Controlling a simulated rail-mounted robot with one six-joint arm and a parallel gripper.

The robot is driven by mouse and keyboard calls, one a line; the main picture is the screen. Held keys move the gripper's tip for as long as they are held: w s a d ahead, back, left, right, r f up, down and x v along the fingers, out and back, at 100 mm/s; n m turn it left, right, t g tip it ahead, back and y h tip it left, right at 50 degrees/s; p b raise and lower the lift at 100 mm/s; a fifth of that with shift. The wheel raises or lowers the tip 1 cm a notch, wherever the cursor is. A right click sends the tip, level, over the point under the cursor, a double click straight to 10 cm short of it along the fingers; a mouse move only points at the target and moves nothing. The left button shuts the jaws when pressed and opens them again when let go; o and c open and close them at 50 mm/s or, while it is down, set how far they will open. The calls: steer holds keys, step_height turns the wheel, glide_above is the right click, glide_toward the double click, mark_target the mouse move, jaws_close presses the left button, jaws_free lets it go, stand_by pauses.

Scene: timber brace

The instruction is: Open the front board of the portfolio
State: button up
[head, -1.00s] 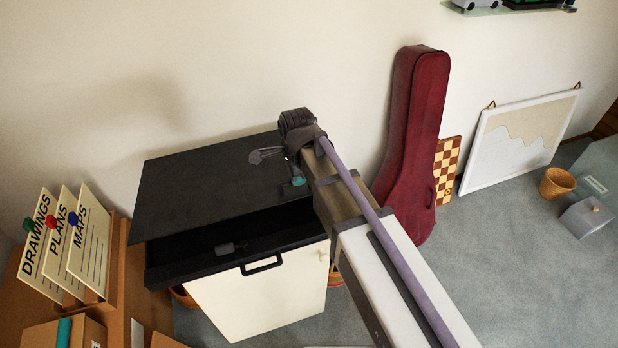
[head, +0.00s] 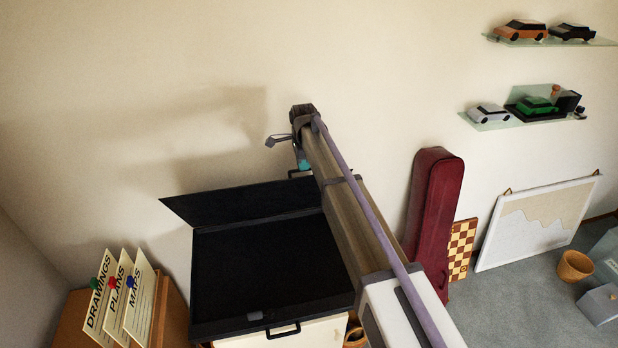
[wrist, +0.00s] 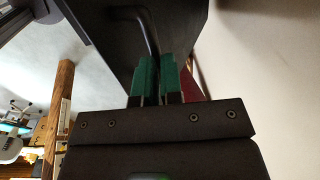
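The black portfolio (head: 265,268) lies on the white cabinet, its dark inside showing. Its front board (head: 235,205) is swung up from the back edge and stands steeply tilted near the wall. The board's far right corner is hidden behind my arm. My gripper (head: 303,165) is at the raised edge of the board, by a black handle (head: 293,174). In the wrist view the green finger pads of my gripper (wrist: 158,80) close around the black handle (wrist: 150,35) of the dark board (wrist: 110,30). A second handle (head: 284,332) is on the lower half's front edge.
The white cabinet (head: 320,331) stands beneath the portfolio. A holder with labelled cards (head: 118,295) stands at the left. The red instrument case (head: 436,215) and chessboard (head: 461,250) lean on the wall right of my arm. Wall shelves with model cars (head: 525,115) are higher right.

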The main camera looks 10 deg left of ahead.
steer(key=o, duration=0.6)
steer(key=shift+f, duration=0.3)
steer(key=shift+s, duration=0.1)
steer(key=s+d+f+b, duration=0.2)
steer(key=s+f+b, duration=0.4)
steer(key=s, duration=0.1)
steer(key=s+d+f+b, duration=0.3)
steer(key=s+f+b, duration=0.4)
steer(key=s+d+f+b, duration=0.3)
steer(key=s+f+b, duration=0.4)
steer(key=s, duration=0.1)
steer(key=shift+f, duration=0.2)
